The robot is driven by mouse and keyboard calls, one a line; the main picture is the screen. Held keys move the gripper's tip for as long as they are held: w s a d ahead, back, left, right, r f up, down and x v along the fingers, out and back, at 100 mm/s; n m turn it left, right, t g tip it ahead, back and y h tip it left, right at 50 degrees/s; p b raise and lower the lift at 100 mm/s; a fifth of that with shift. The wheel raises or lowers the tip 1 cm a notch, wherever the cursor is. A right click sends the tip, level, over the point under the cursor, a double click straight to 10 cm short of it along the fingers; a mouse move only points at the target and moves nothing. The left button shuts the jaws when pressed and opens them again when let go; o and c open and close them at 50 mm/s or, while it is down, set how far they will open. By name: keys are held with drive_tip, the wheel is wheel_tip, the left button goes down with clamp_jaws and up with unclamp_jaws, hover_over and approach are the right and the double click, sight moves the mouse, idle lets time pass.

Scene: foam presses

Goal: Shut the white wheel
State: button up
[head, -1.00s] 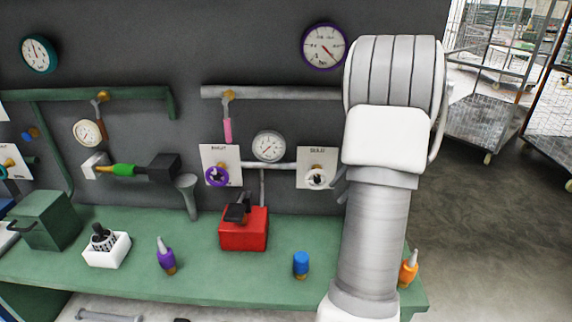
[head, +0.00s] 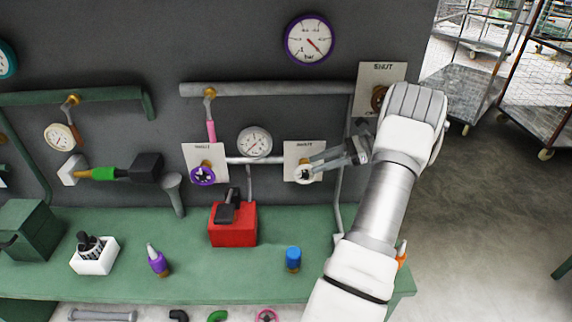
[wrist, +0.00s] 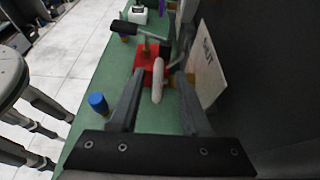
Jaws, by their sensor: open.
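The white wheel (head: 303,175) is a small handwheel in front of a white placard (head: 291,150) on the dark wall panel, to the right of the round gauge. My gripper (head: 317,166) is at the wheel, reaching in from the right. In the wrist view the white wheel (wrist: 158,80) shows nearly edge-on between my two open fingers (wrist: 160,86), with a gap visible on both sides. The placard (wrist: 208,64) stands to the right, with letters reading "HUT". My fingers partly cover the wheel in the head view.
A purple wheel (head: 203,176) is left of the white one, and a brown wheel (head: 379,98) is up right, partly behind my arm. A red box (head: 232,226) and a blue-capped bottle (head: 293,258) stand on the green bench below. A grey pipe (head: 250,89) runs above.

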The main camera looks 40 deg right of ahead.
sight(296, 169)
drive_tip(key=shift+w+a, duration=0.2)
drive_tip(key=p+x, duration=0.1)
drive_tip(key=x, duration=0.5)
drive_tip(key=shift+w+a+f+p, duration=0.2)
drive_tip(key=shift+a+p, duration=0.1)
drive_tip(key=shift+p, duration=0.05)
clamp_jaws()
